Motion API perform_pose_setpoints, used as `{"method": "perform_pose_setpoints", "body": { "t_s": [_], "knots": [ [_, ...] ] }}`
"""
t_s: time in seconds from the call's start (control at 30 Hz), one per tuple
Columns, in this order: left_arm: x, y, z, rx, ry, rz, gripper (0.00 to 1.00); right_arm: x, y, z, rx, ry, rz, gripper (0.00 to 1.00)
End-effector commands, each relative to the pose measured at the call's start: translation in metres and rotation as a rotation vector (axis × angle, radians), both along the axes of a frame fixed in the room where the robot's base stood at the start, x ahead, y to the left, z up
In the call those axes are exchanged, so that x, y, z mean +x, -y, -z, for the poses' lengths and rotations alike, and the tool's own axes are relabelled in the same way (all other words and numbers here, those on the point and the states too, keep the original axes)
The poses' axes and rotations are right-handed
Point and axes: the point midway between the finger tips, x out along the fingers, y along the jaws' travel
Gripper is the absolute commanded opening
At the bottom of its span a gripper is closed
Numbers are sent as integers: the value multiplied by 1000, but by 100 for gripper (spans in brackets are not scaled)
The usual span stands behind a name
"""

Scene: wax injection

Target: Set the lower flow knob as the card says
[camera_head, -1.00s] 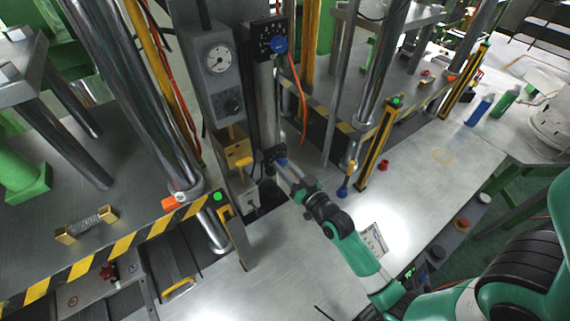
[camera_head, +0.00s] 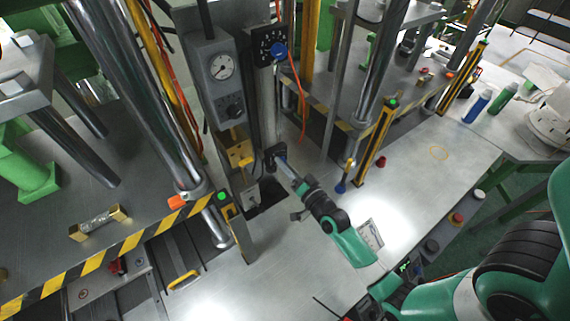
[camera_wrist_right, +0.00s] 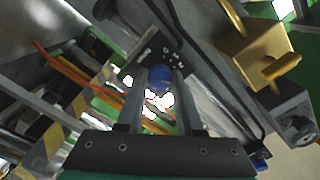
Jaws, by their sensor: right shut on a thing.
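The lower flow knob (camera_wrist_right: 160,78) is blue and shows between the two fingers of my right gripper (camera_wrist_right: 161,88) in the right wrist view. A dark plate with white marks (camera_wrist_right: 160,50) is behind it. In the head view the right gripper (camera_head: 280,163) reaches the dark lower plate (camera_head: 270,153) on the metal column and hides the knob. The gripper is shut on the knob. The upper blue knob (camera_head: 279,51) sits on its own marked black plate (camera_head: 265,38). A white card (camera_head: 370,235) lies beside my right forearm; its print is too small to read. My left gripper is out of view.
A grey box with a round gauge (camera_head: 222,66) stands left of the column, with a brass block (camera_head: 239,150) below it. A dark opening (camera_head: 268,196) lies under the gripper. A yellow-black post (camera_head: 376,145) stands to the right.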

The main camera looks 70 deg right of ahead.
Motion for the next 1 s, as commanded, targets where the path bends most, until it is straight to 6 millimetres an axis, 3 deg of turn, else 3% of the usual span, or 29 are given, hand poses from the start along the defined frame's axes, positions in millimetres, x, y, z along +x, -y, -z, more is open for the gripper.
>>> {"method": "perform_pose_setpoints", "body": {
  "t_s": [0.43,0.47,0.6,1.0],
  "knots": [
    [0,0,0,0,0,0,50,0,0,0,9,5,0,0],
    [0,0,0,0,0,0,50,0,0,0,9,5,0,39],
    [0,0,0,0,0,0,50,0,0,0,8,5,0,64],
    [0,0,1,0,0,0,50,-7,-4,1,8,4,1,65]
  ]
}}
